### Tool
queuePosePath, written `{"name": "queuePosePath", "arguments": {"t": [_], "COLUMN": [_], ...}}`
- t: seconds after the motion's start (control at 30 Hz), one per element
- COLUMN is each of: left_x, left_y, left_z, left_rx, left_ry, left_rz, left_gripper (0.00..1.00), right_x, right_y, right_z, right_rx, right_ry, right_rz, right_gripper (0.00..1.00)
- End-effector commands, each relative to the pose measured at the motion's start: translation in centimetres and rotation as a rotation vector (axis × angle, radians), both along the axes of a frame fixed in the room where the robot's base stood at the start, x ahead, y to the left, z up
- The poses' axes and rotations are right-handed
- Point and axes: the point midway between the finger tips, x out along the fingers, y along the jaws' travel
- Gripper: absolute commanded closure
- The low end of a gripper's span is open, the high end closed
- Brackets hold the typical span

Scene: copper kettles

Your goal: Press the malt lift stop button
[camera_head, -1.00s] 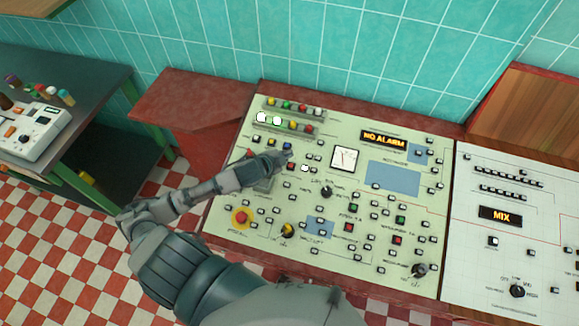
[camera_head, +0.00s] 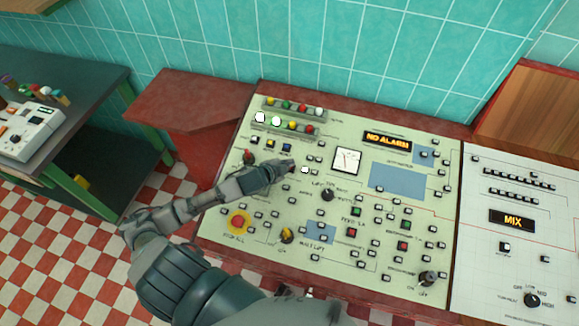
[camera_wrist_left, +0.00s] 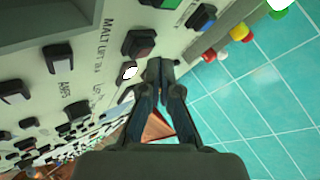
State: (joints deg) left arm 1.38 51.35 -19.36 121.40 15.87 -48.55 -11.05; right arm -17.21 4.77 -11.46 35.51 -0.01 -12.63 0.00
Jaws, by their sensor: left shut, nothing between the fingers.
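A dark red square button (camera_wrist_left: 138,44) sits beside the printed label MALT LIFT (camera_wrist_left: 104,45) on the pale control panel (camera_head: 330,265). A white lit button (camera_wrist_left: 129,72) is next to it; in the head view a lit white button (camera_head: 305,170) shows just right of the fingertips. My left gripper (camera_head: 287,168) is shut and empty, over the upper left part of the panel. In the left wrist view its fingertips (camera_wrist_left: 160,68) are close to the red and white buttons. I cannot tell whether they touch the panel. My right gripper is not in view.
Coloured lamps (camera_head: 287,106) line the panel's top left. A red mushroom button (camera_head: 239,221) on yellow is lower left. A NO ALARM display (camera_head: 387,140) and a gauge (camera_head: 346,160) are to the right. A white panel (camera_head: 515,210) adjoins at right.

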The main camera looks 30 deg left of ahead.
Motion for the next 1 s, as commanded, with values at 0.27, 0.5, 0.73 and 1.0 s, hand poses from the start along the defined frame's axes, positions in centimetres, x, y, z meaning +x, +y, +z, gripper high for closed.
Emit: {"name": "queuePosePath", "arguments": {"t": [0.27,0.5,0.73,1.0], "left_x": [0.00,0.00,0.00,0.01], "left_y": [-0.07,0.06,0.05,-0.04], "left_z": [0.03,-0.02,-0.01,-0.09], "left_rx": [-0.001,-0.001,-0.001,-0.001], "left_ry": [-0.001,0.000,0.000,0.000], "left_rz": [-0.001,0.000,0.000,0.000], "left_gripper": [1.00,1.00,1.00,1.00], "right_x": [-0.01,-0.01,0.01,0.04], "right_y": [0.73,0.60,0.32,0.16], "right_z": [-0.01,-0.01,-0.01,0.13], "right_rx": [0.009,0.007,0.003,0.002], "right_ry": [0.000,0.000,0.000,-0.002], "right_rz": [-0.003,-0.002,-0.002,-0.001], "right_gripper": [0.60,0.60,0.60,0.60]}}
